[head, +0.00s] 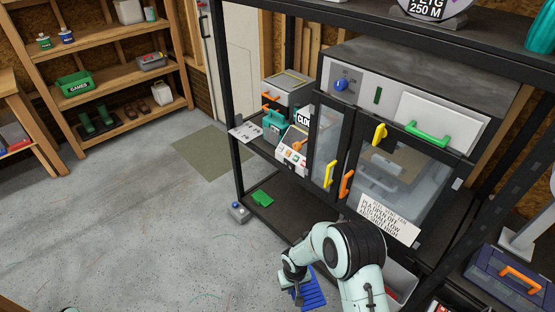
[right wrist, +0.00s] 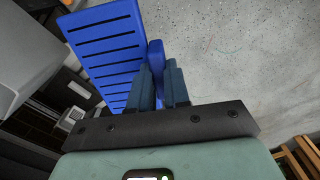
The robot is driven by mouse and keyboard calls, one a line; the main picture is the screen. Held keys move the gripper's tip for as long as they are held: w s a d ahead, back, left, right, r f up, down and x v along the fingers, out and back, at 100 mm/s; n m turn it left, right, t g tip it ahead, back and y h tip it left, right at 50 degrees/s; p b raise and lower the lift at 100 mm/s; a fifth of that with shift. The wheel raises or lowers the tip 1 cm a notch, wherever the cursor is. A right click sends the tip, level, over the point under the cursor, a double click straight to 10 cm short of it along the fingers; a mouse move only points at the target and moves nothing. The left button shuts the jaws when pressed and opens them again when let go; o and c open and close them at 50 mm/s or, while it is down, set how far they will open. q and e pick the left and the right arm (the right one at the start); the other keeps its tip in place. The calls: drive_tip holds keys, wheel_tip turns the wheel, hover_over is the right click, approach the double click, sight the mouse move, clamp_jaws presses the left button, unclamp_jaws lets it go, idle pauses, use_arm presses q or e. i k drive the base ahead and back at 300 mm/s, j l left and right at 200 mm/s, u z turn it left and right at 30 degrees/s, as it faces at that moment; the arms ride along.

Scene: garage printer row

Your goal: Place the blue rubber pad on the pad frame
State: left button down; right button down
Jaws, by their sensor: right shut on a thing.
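The blue rubber pad (head: 312,290) is a slotted blue slab low in the head view. My right gripper (head: 297,290) is shut on it and holds it out over the floor in front of the rack. In the right wrist view the pad (right wrist: 104,52) extends up and left from the fingers, and its narrow blue edge piece (right wrist: 155,55) sits between them. A grey box with a yellow rectangular outline on top (head: 289,82) stands on the rack's left end; I cannot tell whether this is the pad frame.
The black rack (head: 238,130) holds a glass-door cabinet (head: 390,170) with coloured handles. A green piece (head: 262,199) lies on the lower shelf, and a small grey box with a blue knob (head: 238,212) is beside it. The floor to the left (head: 140,220) is clear.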

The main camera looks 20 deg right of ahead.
sight(287, 81)
drive_tip(key=i+j, duration=0.2)
drive_tip(key=i, duration=0.2)
drive_tip(key=i+j, duration=0.15)
drive_tip(key=i, duration=0.2)
drive_tip(key=i+j, duration=0.2)
drive_tip(key=i, duration=0.2)
